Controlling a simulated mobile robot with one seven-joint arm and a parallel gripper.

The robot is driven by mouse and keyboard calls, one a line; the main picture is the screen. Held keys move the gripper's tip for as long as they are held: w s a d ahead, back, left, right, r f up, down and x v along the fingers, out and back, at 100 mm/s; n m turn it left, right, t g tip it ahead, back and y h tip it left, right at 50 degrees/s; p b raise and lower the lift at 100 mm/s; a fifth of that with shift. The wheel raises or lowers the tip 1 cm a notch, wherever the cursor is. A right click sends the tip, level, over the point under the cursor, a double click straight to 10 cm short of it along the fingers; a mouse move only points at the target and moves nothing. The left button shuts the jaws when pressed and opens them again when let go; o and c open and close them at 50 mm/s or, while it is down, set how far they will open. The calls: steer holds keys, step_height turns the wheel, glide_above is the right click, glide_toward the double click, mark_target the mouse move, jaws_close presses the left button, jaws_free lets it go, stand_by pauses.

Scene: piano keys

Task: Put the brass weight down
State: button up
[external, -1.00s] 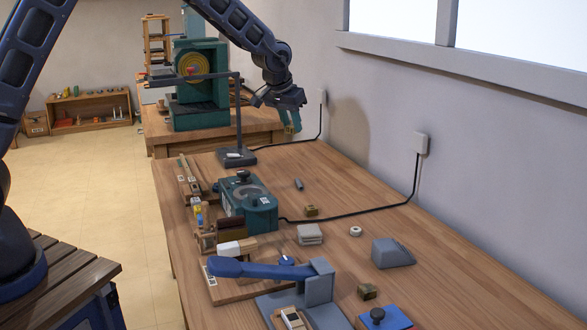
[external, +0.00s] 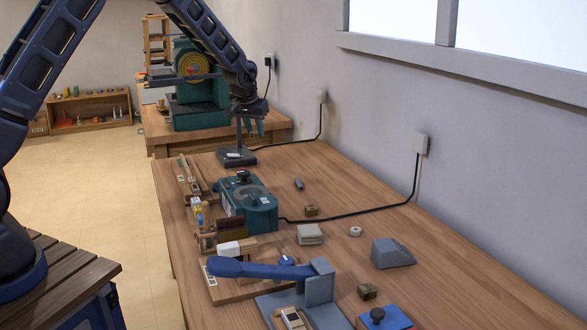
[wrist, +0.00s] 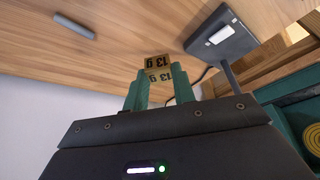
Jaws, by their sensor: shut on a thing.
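The brass weight (wrist: 157,76), a small block marked "13 g", is between the green fingertips of my gripper (wrist: 159,88) in the wrist view. My gripper (external: 250,130) is shut on it. In the external view it hangs at the far end of the workbench (external: 340,200), beside the dark stand. The held weight is too small to make out there. In the wrist view the weight appears apart from the bench top.
The stand's dark base (external: 237,157) is close by, also in the wrist view (wrist: 225,40). A grey rod (external: 299,184), a small brass block (external: 311,210) and a teal device (external: 248,203) lie nearer. Bare wood lies around the rod.

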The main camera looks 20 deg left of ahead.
step_height(320, 180, down, 13)
steer(key=shift+f, duration=0.2)
stand_by(0.4)
steer(key=shift+f, duration=0.15)
steer(key=o, duration=0.9)
steer(key=shift+o, duration=0.2)
